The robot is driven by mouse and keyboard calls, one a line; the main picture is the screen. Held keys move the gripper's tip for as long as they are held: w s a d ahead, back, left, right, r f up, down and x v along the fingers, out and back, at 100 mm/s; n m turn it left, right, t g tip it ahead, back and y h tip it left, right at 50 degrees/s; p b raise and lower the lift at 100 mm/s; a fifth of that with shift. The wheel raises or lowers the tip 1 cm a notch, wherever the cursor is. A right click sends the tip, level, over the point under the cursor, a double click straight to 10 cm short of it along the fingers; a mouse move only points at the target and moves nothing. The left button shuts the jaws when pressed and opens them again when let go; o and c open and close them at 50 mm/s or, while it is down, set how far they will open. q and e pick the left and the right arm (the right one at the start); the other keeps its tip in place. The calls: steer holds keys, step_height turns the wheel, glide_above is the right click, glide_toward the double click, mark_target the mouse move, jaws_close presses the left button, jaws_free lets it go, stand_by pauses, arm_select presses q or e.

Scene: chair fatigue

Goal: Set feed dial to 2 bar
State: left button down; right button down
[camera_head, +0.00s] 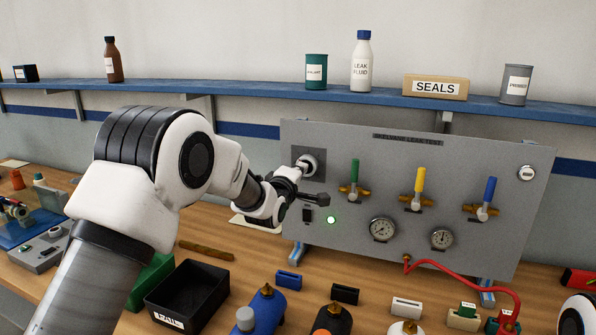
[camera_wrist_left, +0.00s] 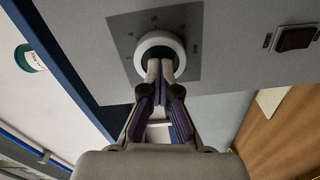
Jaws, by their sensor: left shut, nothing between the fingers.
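The feed dial is a round white knob (camera_head: 311,161) on a dark square plate at the upper left of the grey test panel (camera_head: 460,165). In the left wrist view the dial (camera_wrist_left: 160,45) shows a white rim, with small scale marks around it too small to read. My left gripper (camera_head: 299,172) is at the dial; in the left wrist view its fingertips (camera_wrist_left: 160,70) are together, empty, and overlap the knob's near edge. Whether they touch it I cannot tell. The dial's pointer is not clear. My right gripper is not in view.
A black switch (camera_head: 307,215) and a lit green lamp (camera_head: 331,219) sit below the dial. Green (camera_head: 354,172), yellow (camera_head: 419,180) and blue (camera_head: 489,190) valve handles stand to the right, above two gauges (camera_head: 382,228). A red hose (camera_head: 462,270) runs below. A blue shelf (camera_head: 230,88) is above.

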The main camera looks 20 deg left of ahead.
arm_select(q)
steer(key=c, duration=1.9)
jaws_free()
steer(key=shift+d+r, duration=0.1)
steer(key=shift+r, duration=0.3)
steer(key=o, duration=1.2)
steer(key=shift+d, duration=0.15)
steer(key=o, duration=0.4)
steer(key=shift+w+d+f, duration=0.15)
steer(key=shift+w+d, duration=0.05)
steer(key=shift+c, duration=0.2)
steer(key=s, duration=1.1)
steer(key=shift+a+f, duration=0.25)
steer(key=shift+f, duration=0.15)
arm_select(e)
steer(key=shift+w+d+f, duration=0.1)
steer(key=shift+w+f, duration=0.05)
